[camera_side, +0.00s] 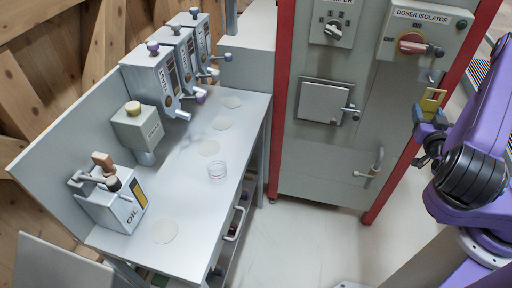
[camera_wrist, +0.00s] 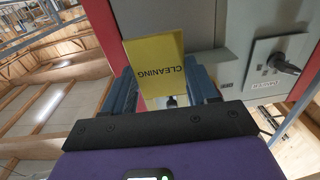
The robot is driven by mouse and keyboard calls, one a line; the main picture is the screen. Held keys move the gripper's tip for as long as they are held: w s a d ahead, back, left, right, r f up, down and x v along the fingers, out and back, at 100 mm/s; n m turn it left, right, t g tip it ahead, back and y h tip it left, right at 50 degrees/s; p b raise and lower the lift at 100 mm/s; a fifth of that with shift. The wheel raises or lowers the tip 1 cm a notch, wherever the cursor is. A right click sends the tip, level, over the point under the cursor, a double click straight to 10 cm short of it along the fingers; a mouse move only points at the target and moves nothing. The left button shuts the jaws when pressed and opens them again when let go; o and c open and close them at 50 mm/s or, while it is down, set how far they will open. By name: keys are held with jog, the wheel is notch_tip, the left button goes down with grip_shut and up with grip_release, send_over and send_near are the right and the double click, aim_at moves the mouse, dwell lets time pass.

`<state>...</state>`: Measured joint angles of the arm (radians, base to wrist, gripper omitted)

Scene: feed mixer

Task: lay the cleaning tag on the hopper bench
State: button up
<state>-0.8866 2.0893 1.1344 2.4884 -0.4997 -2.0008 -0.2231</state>
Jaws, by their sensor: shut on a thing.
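The cleaning tag (camera_wrist: 155,64) is a flat yellow plate with the word CLEANING, upside down in the wrist view. My gripper (camera_wrist: 165,90) is shut on it, with a blue finger at each side. In the side view my gripper (camera_side: 427,122) is at the right, in front of the cabinet, and the tag (camera_side: 432,99) stands up from it, just below the doser isolator. The hopper bench (camera_side: 192,228) is the grey bench at the left, well apart from my gripper.
The red-framed cabinet (camera_side: 325,160) stands between bench and gripper. The bench's front half has bare room.

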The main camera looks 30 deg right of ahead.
jog(key=w+a+n+t+y, duration=0.5)
jog(key=w+a+n+y, duration=0.4)
jog(key=w+a+y, duration=0.55)
jog(key=w+a+n+g+y, duration=0.3)
jog(key=a+n+y, duration=0.15)
jog(key=a, duration=0.65)
jog(key=w+a+n+g+y, duration=0.2)
jog(key=w+a+n+y, duration=0.15)
jog(key=a+y, duration=0.45)
jog(key=h, duration=0.2)
send_over(244, 134)
jog(key=shift+n, duration=0.3)
notch_tip(244, 134, down, 9)
jog(key=shift+s+d+r, duration=0.1)
jog(key=shift+s, duration=0.05)
jog(key=shift+w+f, duration=0.2)
jog(key=shift+f, duration=1.55)
jog(key=shift+f, duration=0.15)
